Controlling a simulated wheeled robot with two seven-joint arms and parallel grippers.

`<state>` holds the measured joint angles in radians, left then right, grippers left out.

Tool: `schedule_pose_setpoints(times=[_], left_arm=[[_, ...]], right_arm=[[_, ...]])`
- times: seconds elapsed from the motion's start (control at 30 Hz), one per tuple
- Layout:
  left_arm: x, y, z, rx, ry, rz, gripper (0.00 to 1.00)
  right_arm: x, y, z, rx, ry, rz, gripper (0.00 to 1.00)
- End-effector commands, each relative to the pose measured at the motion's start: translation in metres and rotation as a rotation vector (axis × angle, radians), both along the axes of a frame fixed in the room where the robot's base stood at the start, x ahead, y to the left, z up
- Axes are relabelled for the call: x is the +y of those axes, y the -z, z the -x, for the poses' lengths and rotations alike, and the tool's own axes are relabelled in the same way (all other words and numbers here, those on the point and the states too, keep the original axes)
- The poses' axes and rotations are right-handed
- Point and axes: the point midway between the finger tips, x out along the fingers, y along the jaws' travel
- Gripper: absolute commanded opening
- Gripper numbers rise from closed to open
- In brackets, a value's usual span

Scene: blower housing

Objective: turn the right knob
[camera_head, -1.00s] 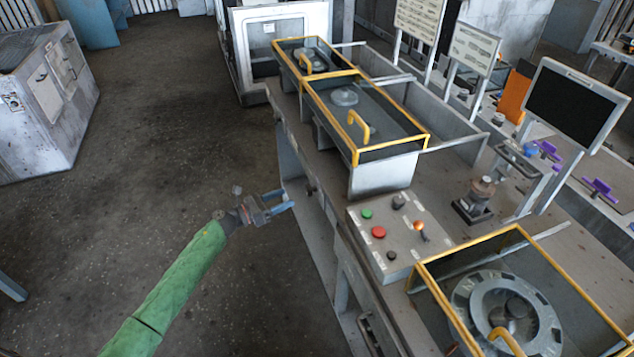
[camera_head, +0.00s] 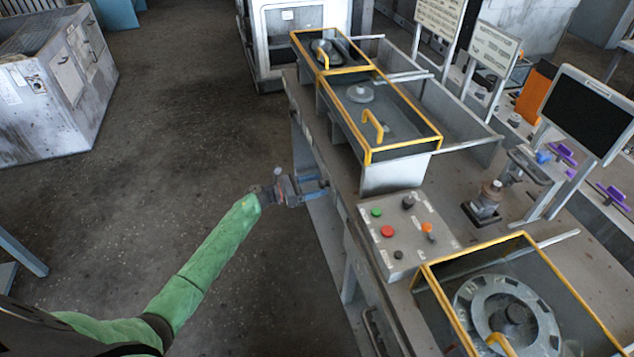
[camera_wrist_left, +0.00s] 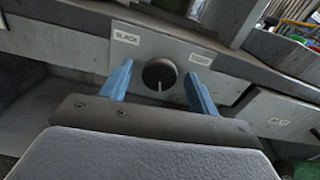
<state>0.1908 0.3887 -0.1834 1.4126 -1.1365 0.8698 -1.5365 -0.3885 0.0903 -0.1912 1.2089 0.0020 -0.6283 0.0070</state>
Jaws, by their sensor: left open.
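A dark round knob (camera_wrist_left: 159,75) with a pale pointer line sits on the grey front panel of the bench. In the left wrist view it shows between the fingers of my left gripper (camera_wrist_left: 159,82), which is open. A label at its left reads "SLACK" or "BLACK"; the label at its right is hard to read. The pointer line points downward. In the head view my left gripper (camera_head: 318,188) reaches the side of the bench, with the knob not clearly visible there. I cannot tell whether the fingers touch the knob. My right gripper is not in view.
A control box (camera_head: 405,232) with several buttons stands on the workbench (camera_head: 450,195). Yellow-framed guards (camera_head: 370,158) stand behind and in front of it. A grey cabinet (camera_head: 55,85) stands at the far left. The floor (camera_head: 190,130) between is clear.

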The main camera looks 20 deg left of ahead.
Motion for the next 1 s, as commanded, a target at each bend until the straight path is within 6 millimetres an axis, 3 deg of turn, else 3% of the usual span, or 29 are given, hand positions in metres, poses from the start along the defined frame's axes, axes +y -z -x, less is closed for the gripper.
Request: schedule_pose_setpoints(times=[0.47,0.7,1.0], left_arm=[[-0.0069,0.0001,-0.0048,0.000,0.000,0.000,0.60],[-0.0068,0.0001,-0.0047,0.000,0.000,0.000,0.16],[-0.0066,0.0010,-0.0046,0.024,0.000,0.015,0.16]], right_arm=[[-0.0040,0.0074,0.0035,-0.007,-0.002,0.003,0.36],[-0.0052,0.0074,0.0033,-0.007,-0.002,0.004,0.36],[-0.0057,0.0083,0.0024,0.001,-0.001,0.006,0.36]])
